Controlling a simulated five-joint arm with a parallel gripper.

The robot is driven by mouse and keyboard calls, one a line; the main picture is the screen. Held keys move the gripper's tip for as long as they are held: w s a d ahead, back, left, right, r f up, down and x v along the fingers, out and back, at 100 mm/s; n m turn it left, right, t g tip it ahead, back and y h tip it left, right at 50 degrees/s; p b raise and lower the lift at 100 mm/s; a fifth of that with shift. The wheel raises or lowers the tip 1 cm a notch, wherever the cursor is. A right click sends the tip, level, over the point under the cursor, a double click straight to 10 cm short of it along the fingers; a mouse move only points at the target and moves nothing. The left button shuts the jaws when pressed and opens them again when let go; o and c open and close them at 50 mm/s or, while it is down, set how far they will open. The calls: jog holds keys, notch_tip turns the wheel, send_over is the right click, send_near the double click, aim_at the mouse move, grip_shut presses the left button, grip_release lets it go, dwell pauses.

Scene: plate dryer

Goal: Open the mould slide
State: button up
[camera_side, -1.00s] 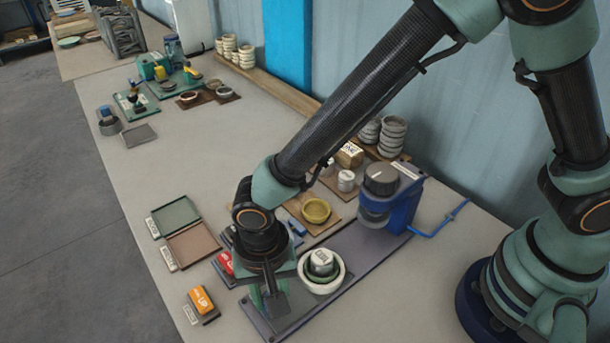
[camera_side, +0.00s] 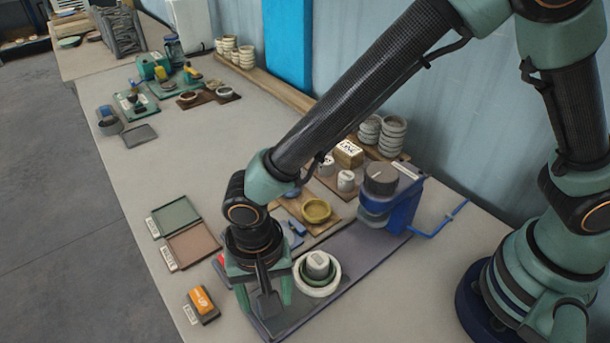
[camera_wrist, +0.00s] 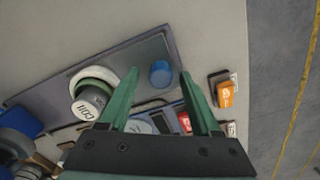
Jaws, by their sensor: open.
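A flat grey-purple slide plate (camera_side: 352,245) runs across the bench from the blue press (camera_side: 404,208) to beneath my gripper. A white ring (camera_side: 335,285) with a green inner ring and a labelled grey block (camera_side: 318,263) sits on it; the block also shows in the wrist view (camera_wrist: 90,101). A short blue cylinder (camera_wrist: 161,74) stands on the plate near its end in the wrist view; the side view hides it. My gripper (camera_wrist: 158,73) is open, pointing down over that end. Its green fingers appear on either side of the cylinder, with no visible contact.
An orange block (camera_side: 201,299) lies on a small dark base near the bench's front edge. Green (camera_side: 176,216) and brown (camera_side: 192,245) trays lie left of my gripper. A yellow bowl (camera_side: 316,210) stands behind. The middle bench is clear.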

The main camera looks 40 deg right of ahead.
notch_tip(320, 180, up, 11)
dwell(0.3)
jog(key=shift+f, duration=0.1)
jog(key=w+d+r+n+t+y, duration=0.1)
jog(key=w+d+r, duration=0.25)
jog(key=d, duration=0.35)
jog(key=w+d+r+n+t, duration=0.15)
jog(key=d+r, duration=0.25)
jog(key=d, duration=0.4)
jog(key=s+d+r+n+t, duration=0.1)
jog(key=d, duration=0.7)
jog(key=s+d+r+n+t+h, duration=0.1)
jog(key=d+r+n+t, duration=0.1)
jog(key=d, duration=0.6)
jog(key=shift+s+d, duration=0.25)
